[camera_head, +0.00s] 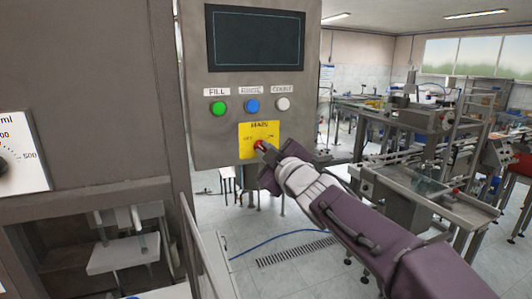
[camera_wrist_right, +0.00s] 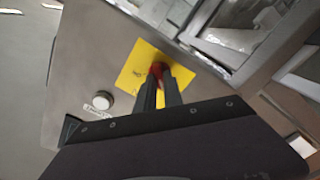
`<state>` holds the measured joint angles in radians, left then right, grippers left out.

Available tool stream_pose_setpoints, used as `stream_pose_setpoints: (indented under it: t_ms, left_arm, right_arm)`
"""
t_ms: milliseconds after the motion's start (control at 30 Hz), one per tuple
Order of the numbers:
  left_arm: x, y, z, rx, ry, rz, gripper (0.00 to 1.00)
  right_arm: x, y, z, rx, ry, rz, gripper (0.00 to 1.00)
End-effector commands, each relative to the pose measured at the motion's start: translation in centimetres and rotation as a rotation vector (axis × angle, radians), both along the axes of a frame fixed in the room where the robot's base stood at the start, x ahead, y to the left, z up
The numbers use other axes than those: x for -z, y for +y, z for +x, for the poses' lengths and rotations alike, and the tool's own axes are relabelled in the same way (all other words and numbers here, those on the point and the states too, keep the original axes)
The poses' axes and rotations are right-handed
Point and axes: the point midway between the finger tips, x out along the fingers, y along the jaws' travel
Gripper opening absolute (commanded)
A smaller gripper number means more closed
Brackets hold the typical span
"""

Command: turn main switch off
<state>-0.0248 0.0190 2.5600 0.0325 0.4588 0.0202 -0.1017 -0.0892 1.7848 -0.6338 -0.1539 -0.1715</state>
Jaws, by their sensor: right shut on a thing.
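The main switch is a red knob (camera_head: 260,146) on a yellow plate (camera_head: 247,151) at the bottom of the grey control panel. My right gripper (camera_head: 264,153) reaches it from the lower right and is shut on the knob. In the right wrist view, the two dark fingers (camera_wrist_right: 159,82) close around the red knob (camera_wrist_right: 157,70) in front of the yellow plate (camera_wrist_right: 133,67). The fingers hide part of the knob, so its exact angle cannot be told. My left gripper is in neither view.
Above the plate are a green button (camera_head: 218,108), a blue button (camera_head: 252,106) and a white button (camera_head: 283,104), under a dark screen (camera_head: 255,40). A grey machine housing (camera_head: 85,70) with a dial stands at the left. A conveyor machine (camera_head: 420,185) stands at the right.

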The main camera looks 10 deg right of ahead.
Motion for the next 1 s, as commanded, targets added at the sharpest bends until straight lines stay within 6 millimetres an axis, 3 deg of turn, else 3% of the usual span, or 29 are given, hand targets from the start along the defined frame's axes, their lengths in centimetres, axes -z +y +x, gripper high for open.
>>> stream_pose_setpoints:
  t_ms: [267, 300, 367, 733, 933, 967, 1000]
  left_arm:
    - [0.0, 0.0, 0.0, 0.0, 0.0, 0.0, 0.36]
    - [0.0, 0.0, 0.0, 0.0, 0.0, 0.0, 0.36]
    - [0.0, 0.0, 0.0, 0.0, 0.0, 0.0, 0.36]
    - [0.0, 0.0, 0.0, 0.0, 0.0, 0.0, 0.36]
    - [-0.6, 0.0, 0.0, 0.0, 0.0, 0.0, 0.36]
    - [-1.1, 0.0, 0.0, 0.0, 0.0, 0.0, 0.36]
    - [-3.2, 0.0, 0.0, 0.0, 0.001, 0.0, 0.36]
  right_arm:
    - [-0.2, 0.0, 0.0, -0.001, -0.006, -0.003, 0.0]
    - [-0.2, 0.0, 0.0, -0.001, -0.006, -0.003, 0.17]
    - [-0.2, 0.0, 0.0, -0.001, -0.005, -0.002, 0.34]
    - [-0.1, -0.1, -0.4, 0.0, -0.003, -0.001, 0.34]
    - [-0.4, -0.9, -4.3, 0.001, -0.006, -0.002, 0.34]
    - [-0.6, -0.9, -5.0, -0.001, -0.003, -0.001, 0.34]
    - [-1.3, -0.7, -5.1, -0.012, 0.007, 0.001, 0.34]
